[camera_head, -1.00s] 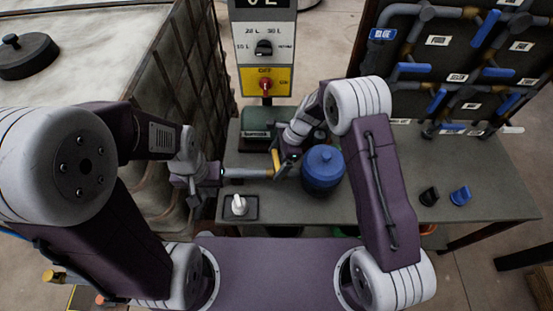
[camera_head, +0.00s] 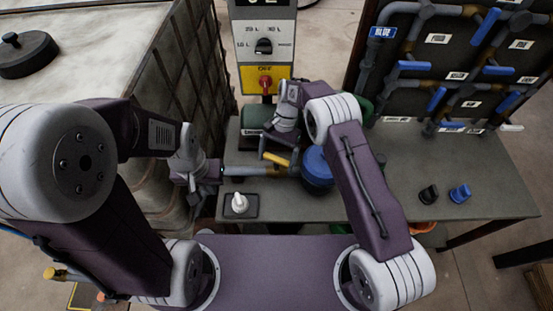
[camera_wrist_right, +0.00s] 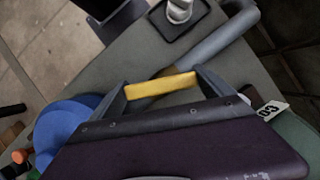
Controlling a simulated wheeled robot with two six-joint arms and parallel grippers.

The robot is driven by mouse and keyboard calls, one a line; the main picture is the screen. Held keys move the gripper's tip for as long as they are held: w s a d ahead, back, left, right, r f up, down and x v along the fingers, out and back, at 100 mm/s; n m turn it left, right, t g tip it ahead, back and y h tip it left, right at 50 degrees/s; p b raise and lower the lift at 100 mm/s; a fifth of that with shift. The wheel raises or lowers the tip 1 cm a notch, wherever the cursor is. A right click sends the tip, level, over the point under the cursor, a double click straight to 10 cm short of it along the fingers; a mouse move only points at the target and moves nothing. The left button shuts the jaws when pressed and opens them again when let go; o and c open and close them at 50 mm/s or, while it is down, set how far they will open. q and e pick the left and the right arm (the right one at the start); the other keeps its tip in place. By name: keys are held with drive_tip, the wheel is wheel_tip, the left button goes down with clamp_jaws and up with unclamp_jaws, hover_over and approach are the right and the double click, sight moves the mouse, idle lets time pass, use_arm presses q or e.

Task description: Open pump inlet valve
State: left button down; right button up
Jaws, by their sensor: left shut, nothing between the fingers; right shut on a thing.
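The yellow valve handle (camera_head: 277,159) lies slanted close beside the grey pipe (camera_head: 250,171) that runs from the tank side across the bench. In the right wrist view the yellow handle (camera_wrist_right: 160,86) spans between the two fingers of my right gripper (camera_wrist_right: 158,88), which is shut on it. In the head view my right gripper (camera_head: 274,149) is at the handle, partly hidden by its own wrist. The valve body under the handle is hard to make out. My left gripper (camera_head: 212,172) is shut and empty near the pipe's left end, beside the tank.
A blue lidded pot (camera_head: 316,168) stands just right of the pipe. The green pump (camera_head: 254,118) and a control box (camera_head: 264,50) are behind.

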sight(277, 158)
drive_tip(key=n+h+b, duration=0.1)
drive_tip(key=n+h, duration=0.1)
drive_tip(key=n, duration=0.2)
drive_tip(key=shift+n, duration=0.7)
drive_tip(key=o, duration=1.1)
wheel_tip(277, 158, up, 4)
drive_tip(key=shift+r+b, duration=0.2)
drive_tip(key=shift+b, duration=0.2)
drive_tip(key=s+d+r+b, duration=0.1)
drive_tip(key=s+d+r, duration=0.5)
drive_tip(key=d, duration=0.4)
drive_tip(key=shift+r, duration=0.35)
